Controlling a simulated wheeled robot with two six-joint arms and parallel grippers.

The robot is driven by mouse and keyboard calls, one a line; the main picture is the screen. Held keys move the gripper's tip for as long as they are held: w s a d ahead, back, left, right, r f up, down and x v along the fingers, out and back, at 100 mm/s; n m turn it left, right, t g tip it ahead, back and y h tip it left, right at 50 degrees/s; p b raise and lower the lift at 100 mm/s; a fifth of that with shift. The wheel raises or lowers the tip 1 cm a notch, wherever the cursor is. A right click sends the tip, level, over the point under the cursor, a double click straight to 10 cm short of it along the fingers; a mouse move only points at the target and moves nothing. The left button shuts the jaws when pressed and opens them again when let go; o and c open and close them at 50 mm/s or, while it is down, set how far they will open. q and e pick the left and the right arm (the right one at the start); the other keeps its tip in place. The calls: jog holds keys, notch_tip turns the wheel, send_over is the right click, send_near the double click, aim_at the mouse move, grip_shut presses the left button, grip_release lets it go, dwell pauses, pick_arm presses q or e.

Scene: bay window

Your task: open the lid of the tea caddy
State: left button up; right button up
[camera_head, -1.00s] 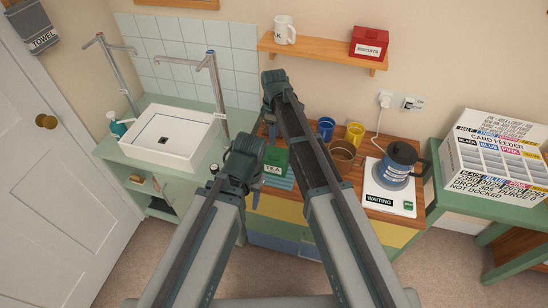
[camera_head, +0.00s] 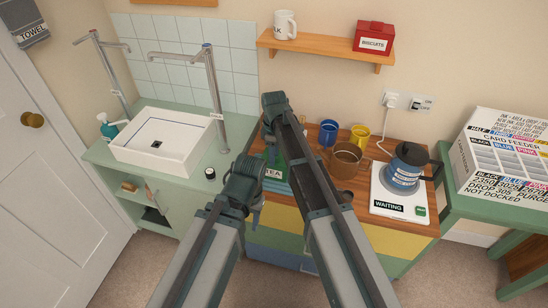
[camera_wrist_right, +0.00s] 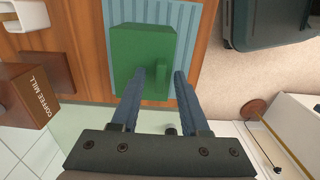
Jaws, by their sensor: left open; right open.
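The green tea caddy (camera_head: 272,173), marked TEA, stands on a blue ribbed mat on the wooden counter, partly hidden by my arms in the head view. In the right wrist view the caddy's green top (camera_wrist_right: 146,40) is seen from above, with a small raised green handle (camera_wrist_right: 163,82). My right gripper (camera_wrist_right: 160,74) is open over the caddy, its fingertips on either side of the handle. I cannot tell whether they touch it. My left gripper (camera_head: 256,205) is open and empty, in front of the caddy near the counter's front edge.
A brown pot (camera_head: 346,160), a blue mug (camera_head: 328,132) and a yellow mug (camera_head: 360,136) stand right of the caddy. A kettle (camera_head: 406,170) sits on a white base farther right. The coffee mill (camera_wrist_right: 40,92) is close by in the right wrist view. A sink (camera_head: 160,143) is left.

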grip_shut()
dwell(1.4)
